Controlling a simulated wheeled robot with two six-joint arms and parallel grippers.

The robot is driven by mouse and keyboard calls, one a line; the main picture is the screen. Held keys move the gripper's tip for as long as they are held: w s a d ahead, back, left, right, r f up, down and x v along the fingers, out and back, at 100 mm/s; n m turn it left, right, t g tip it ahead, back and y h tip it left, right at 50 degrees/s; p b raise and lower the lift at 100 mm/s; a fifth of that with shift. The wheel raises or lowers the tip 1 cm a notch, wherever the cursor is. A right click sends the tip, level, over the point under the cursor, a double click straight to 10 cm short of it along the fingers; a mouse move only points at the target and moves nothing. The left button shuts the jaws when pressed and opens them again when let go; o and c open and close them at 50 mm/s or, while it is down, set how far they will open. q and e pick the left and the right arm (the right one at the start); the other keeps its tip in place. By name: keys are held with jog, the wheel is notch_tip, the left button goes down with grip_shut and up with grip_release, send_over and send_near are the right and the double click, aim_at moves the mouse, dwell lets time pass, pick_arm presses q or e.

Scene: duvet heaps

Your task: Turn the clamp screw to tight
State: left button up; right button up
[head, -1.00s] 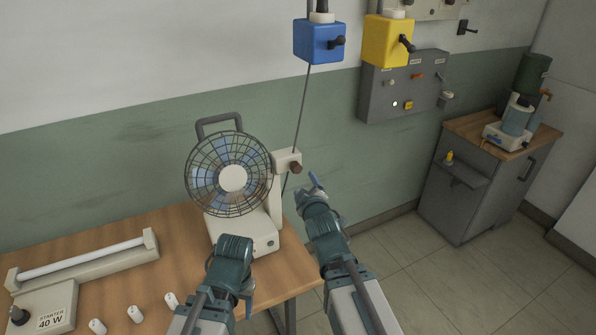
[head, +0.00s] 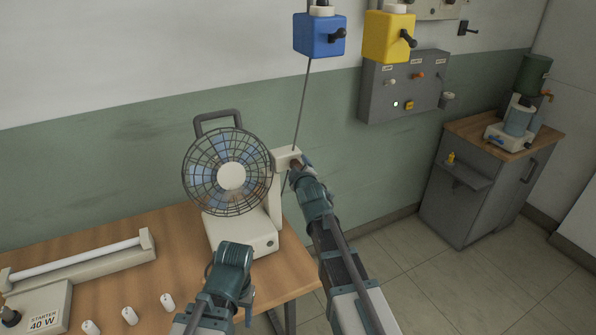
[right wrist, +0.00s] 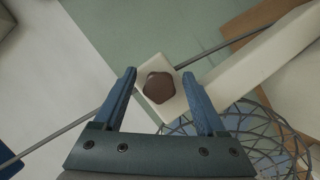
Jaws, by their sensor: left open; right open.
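The clamp screw has a dark brown lobed knob (right wrist: 159,87) on a cream block (right wrist: 171,115). The block belongs to the arm (head: 284,157) beside the caged fan (head: 229,172). In the right wrist view, my open right gripper (right wrist: 159,76) has its blue fingers on either side of the knob, with gaps on both sides. I cannot tell how deep the knob sits between them. In the head view my right gripper (head: 299,168) covers most of the knob. My left gripper (head: 247,298) is low in front of the fan, its fingers mostly hidden.
The wooden table (head: 188,246) carries the fan, a tube lamp fixture (head: 85,262) and several small white cylinders (head: 129,315). A thin rod (head: 302,105) runs up behind the block to a blue box (head: 319,36). A grey control panel (head: 402,87) is on the wall; floor is clear at right.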

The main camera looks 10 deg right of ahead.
jog(key=shift+c, duration=0.3)
grip_shut()
dwell(0.3)
jog(key=shift+m+g+y+p, duration=0.4)
jog(key=shift+m+y+p, duration=0.35)
jog(key=shift+m, duration=0.35)
jog(key=m+y+p, duration=0.1)
jog(key=m, duration=0.2)
jog(key=shift+f+g+y, duration=0.1)
jog(key=shift+g+y, duration=0.25)
jog(key=shift+g, duration=0.05)
jog(key=m+y, duration=0.2)
jog(key=m, duration=0.1)
jog(key=shift+a+g, duration=0.1)
jog(key=shift+g, duration=0.2)
jog(key=shift+s+a+m+y+b, duration=0.1)
jog(key=shift+m+y+b, duration=0.7)
jog(key=shift+m+y, duration=0.75)
jog(key=shift+m+h, duration=0.25)
jog(key=shift+m, duration=0.1)
